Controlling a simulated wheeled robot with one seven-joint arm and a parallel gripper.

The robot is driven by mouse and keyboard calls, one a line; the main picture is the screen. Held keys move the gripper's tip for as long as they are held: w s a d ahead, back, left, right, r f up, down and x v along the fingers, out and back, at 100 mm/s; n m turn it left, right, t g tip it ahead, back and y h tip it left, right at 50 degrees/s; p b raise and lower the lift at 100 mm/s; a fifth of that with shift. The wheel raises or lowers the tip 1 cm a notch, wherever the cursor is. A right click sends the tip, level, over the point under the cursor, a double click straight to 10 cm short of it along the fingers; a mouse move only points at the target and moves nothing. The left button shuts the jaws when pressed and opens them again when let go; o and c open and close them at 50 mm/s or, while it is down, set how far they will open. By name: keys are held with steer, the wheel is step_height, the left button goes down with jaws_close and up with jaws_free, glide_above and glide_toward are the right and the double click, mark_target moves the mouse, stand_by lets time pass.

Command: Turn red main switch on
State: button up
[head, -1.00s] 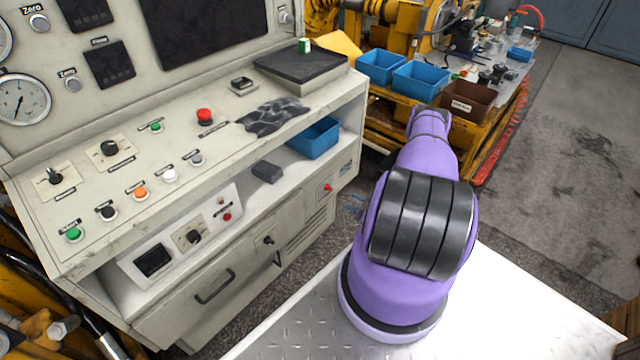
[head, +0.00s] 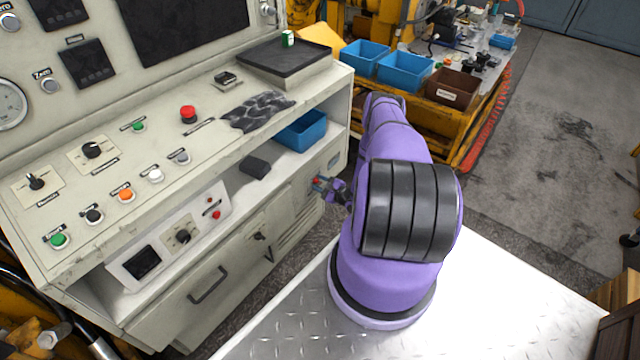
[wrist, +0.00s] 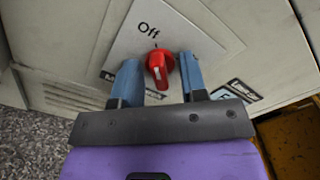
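The red main switch (wrist: 160,66) is a rotary knob on a light plate on the cabinet's lower panel. The word "Off" is printed above it in the wrist view, and a white mark on the knob points up toward it. My gripper (wrist: 160,80) is open, with one blue finger on each side of the knob and small gaps to it. I cannot tell how deep the fingertips reach. In the head view my gripper (head: 322,184) is at the cabinet's right part, its fingertips partly covering the switch.
The control console (head: 110,190) carries several buttons and knobs, including a red button (head: 188,114) on top. A blue bin (head: 302,131) sits on its shelf. Blue and brown bins (head: 453,88) stand on a yellow cart behind my arm.

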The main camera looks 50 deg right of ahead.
steer(key=shift+c, duration=0.2)
steer(key=c, duration=0.6)
steer(key=shift+o, duration=0.2)
steer(key=m, duration=0.3)
steer(key=shift+m, duration=0.4)
steer(key=m, duration=0.5)
steer(key=shift+m, duration=0.3)
steer(key=m, duration=0.4)
steer(key=shift+m, duration=2.4)
